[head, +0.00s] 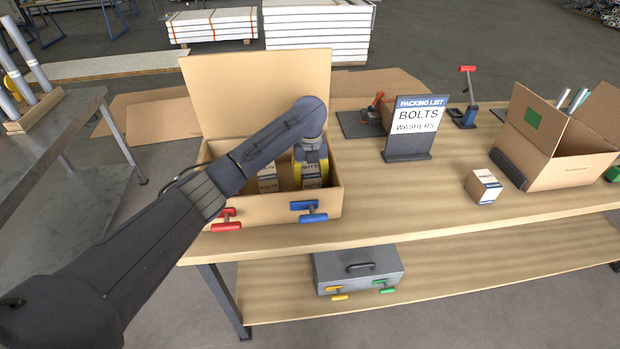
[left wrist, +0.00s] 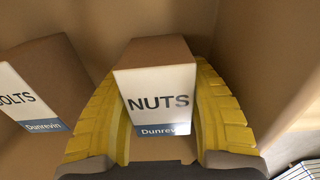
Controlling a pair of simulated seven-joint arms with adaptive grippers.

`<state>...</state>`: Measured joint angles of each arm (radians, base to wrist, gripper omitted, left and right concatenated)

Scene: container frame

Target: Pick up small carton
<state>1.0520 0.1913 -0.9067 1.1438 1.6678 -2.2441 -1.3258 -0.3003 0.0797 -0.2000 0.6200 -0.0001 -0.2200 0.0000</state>
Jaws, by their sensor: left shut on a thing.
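My left gripper (head: 312,172) reaches down into the open cardboard box (head: 215,212) on the table. Its yellow fingers (left wrist: 160,115) are shut on a small brown carton (left wrist: 161,97) with a white and blue NUTS label; a finger lies against each side. In the head view that NUTS carton (head: 312,184) shows partly below the gripper, inside the box. A second small carton (head: 267,184) stands to its left in the box; in the left wrist view it is labelled as bolts (left wrist: 45,80). My right gripper is not in view.
The box has red (head: 226,220) and blue (head: 309,211) handles in front and a raised lid behind. Another small carton (head: 483,187) sits on the table. A packing-list sign (head: 415,122) reads bolts, washers. An open cardboard box (head: 568,165) stands at right.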

